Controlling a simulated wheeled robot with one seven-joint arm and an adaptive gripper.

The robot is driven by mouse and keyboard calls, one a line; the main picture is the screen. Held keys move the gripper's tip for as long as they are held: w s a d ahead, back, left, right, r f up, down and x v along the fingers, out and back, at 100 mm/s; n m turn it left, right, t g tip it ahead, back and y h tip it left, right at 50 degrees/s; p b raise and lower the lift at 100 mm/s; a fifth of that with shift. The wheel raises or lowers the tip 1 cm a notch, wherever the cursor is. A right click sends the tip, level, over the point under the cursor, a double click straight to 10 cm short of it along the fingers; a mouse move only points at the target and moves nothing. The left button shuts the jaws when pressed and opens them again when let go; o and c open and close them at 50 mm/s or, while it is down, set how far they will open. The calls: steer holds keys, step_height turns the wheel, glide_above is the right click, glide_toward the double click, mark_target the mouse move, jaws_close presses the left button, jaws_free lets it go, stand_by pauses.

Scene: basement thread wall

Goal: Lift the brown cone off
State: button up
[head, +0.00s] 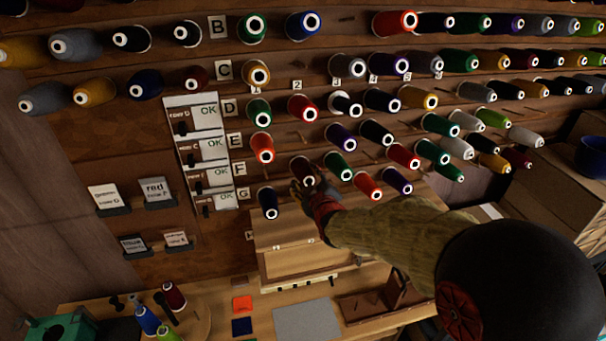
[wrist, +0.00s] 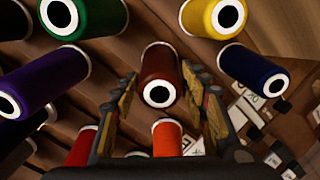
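The brown cone (head: 302,168) sits on the thread wall beside the F label, at the left end of its row, with its white-ringed end facing out. In the wrist view the brown cone (wrist: 161,70) is between the two fingers of my gripper (wrist: 160,95). The fingers are open, one on each side, with a narrow gap beside the cone. In the head view my gripper (head: 308,192) is at the cone's lower front and covers part of it. The peg inside the cone is hidden.
Close neighbours are an orange cone (head: 262,148) up left, a dark blue cone (head: 268,203) down left and a green cone (head: 338,165) to the right. Label holders (head: 202,150) are left. A wooden cabinet (head: 290,265) and workbench (head: 215,310) are below.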

steer(key=c, duration=0.6)
steer(key=shift+s+r, duration=0.1)
steer(key=shift+s, duration=0.05)
steer(key=b+v, duration=0.1)
steer(key=v, duration=1)
stand_by(0.4)
steer(key=s+r, duration=0.1)
steer(key=s, duration=0.1)
steer(key=s+d+r, duration=0.1)
steer(key=shift+s+r, duration=0.2)
steer(key=shift+s, duration=0.2)
steer(key=shift+c, duration=0.2)
